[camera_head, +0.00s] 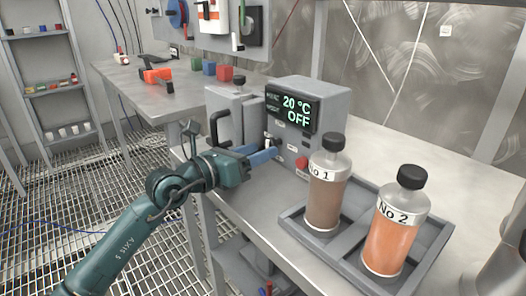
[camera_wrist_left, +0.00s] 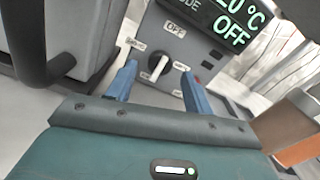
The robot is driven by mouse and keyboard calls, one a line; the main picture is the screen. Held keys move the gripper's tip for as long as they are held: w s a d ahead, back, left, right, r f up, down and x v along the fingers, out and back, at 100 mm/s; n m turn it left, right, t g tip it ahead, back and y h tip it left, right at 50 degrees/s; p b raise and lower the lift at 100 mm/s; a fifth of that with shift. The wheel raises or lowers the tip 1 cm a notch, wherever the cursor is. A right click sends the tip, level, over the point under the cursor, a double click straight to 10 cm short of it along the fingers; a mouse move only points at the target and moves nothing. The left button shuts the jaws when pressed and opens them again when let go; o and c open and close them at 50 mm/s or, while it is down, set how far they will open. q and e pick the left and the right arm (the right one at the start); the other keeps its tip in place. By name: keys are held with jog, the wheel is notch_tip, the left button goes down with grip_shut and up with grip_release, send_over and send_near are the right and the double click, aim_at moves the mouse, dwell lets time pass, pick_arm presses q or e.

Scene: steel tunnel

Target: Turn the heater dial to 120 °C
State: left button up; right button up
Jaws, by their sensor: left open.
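The grey heater (camera_head: 338,108) stands on the steel table; its display (camera_head: 291,109) reads 20 °C and OFF. In the left wrist view a knob with a pale pointer (camera_wrist_left: 158,66) sits on the heater's front panel, with small labels around it, one reading OFF. I cannot read which setting it points at. My left gripper (camera_head: 268,151) is open in front of the panel. In the left wrist view its blue fingertips (camera_wrist_left: 159,76) are on either side of the knob, apart from it as far as I can see. My right gripper is out of view.
A grey tray (camera_head: 345,254) in front of the heater holds bottle No 1 (camera_head: 325,190) and bottle No 2 (camera_head: 393,228). A red button (camera_head: 302,163) is low on the panel. A grey unit with a black handle (camera_head: 220,125) stands left of the heater.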

pick_arm(q)
jog(key=shift+x, duration=1.05)
jog(key=c, duration=1)
jog(key=shift+m, duration=0.4)
jog(key=m, duration=0.2)
jog(key=shift+m, duration=0.4)
jog(key=shift+m+b, duration=0.5)
jog(key=shift+m, duration=1.1)
